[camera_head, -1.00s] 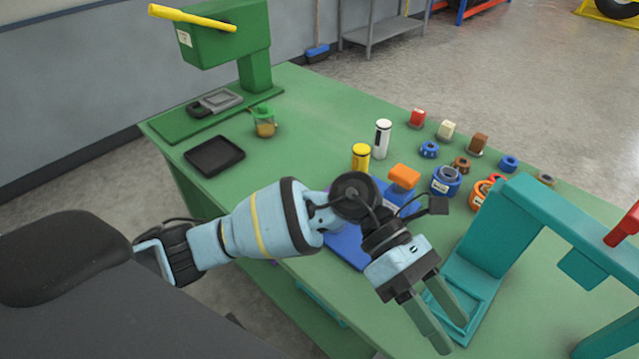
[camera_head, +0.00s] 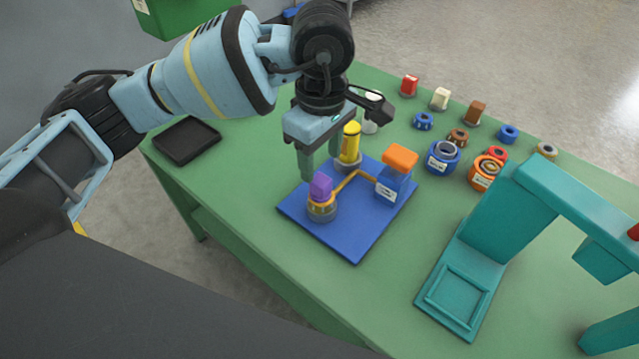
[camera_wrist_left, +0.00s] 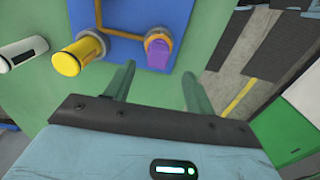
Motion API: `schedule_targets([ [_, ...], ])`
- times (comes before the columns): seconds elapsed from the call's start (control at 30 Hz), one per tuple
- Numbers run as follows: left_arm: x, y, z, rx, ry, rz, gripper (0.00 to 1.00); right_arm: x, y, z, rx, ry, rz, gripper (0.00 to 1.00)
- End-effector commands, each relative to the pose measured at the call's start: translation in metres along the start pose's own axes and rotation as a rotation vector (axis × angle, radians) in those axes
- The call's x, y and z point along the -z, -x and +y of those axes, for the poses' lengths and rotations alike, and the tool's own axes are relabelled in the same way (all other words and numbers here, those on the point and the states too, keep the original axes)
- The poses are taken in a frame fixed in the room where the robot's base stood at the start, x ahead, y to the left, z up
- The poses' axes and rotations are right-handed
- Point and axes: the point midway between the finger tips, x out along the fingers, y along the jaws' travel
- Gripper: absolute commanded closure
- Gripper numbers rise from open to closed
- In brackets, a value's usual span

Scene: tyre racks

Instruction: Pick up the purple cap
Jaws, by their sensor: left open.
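The purple cap (camera_head: 320,186) sits on a round grey fitting with an orange ring, at the near left of the blue board (camera_head: 355,247). It also shows in the left wrist view (camera_wrist_left: 158,56), above and between the fingertips. My left gripper (camera_head: 321,166) points down just behind and above the cap, apart from it. Its two green fingers (camera_wrist_left: 160,76) are spread with nothing between them. My right gripper is not in view.
A yellow cylinder (camera_head: 350,143) and a blue block with an orange top (camera_head: 400,158) stand on the board. An empty black tray (camera_head: 187,140) lies at left. A teal press (camera_head: 492,235) stands at right. Several rings and small caps are at the back right.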

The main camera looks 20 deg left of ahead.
Motion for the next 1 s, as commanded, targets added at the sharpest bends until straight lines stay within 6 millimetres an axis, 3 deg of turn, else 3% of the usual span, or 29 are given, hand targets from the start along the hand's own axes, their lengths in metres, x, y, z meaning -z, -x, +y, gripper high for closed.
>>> schedule_targets([
  [0.13, 0.000, -0.016, 0.000, 0.002, 0.001, -0.001, 0.45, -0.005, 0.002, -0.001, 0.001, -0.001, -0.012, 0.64],
  [0.37, 0.000, -0.023, 0.000, 0.001, 0.000, -0.002, 0.45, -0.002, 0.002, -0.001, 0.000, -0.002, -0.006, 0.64],
  [0.7, 0.002, -0.066, 0.002, 0.001, 0.000, -0.002, 0.45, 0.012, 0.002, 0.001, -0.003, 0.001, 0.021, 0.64],
  [1.0, 0.002, -0.071, 0.002, 0.000, 0.000, -0.003, 0.45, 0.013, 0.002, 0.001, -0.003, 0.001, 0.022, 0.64],
])
